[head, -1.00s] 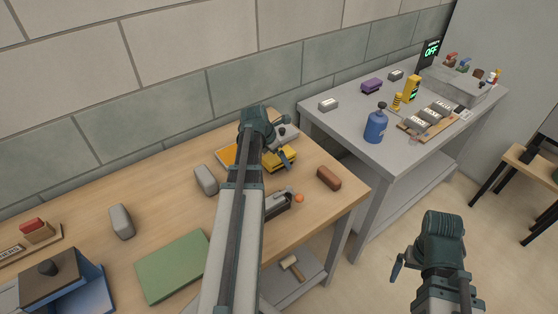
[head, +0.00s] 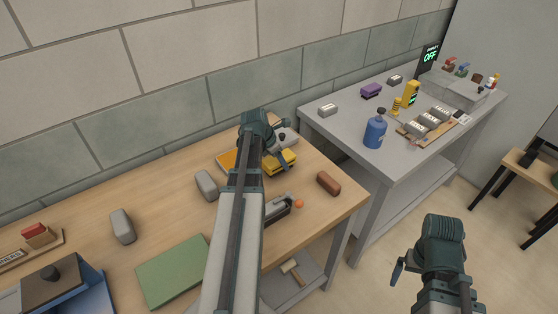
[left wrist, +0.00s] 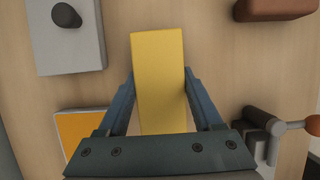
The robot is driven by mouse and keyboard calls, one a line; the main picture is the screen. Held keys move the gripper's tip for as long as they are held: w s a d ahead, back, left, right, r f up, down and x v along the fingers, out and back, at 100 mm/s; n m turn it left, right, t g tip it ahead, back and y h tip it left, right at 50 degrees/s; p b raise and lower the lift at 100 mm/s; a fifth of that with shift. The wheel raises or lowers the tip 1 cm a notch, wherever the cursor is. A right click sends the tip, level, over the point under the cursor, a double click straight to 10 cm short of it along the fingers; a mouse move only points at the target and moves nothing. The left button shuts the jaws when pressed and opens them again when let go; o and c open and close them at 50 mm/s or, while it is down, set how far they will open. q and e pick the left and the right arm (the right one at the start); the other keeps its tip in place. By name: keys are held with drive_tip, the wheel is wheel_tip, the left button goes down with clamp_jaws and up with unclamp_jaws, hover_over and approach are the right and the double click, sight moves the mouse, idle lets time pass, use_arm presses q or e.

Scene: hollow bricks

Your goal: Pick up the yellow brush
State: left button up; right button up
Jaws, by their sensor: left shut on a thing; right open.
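The yellow brush (head: 283,162) is near the back right of the wooden table in the head view. In the left wrist view the yellow brush (left wrist: 160,75) is a long block between the two fingers. My left gripper (left wrist: 160,95) is shut on it, one finger against each long side. In the head view my left gripper (head: 284,153) is partly hidden behind its own wrist. I cannot tell whether the brush touches the table. My right gripper (head: 398,270) is open and empty, beside the table at the lower right.
Around the brush are a grey block with a black knob (left wrist: 66,16), an orange-topped pad (left wrist: 82,130), a red-brown brick (head: 328,183) and a grey device with an orange ball (head: 299,204). Grey bricks (head: 206,186) and a green mat (head: 172,272) lie left. A grey table (head: 340,132) stands right.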

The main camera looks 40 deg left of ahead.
use_arm(q)
wheel_tip(320, 180, up, 4)
drive_tip(key=p, duration=0.3)
drive_tip(key=shift+f, duration=0.1)
drive_tip(key=s, duration=1.6)
drive_tip(key=shift+d+r+p, duration=0.25)
drive_tip(key=shift+r+p, duration=0.05)
drive_tip(key=shift+p, duration=0.1)
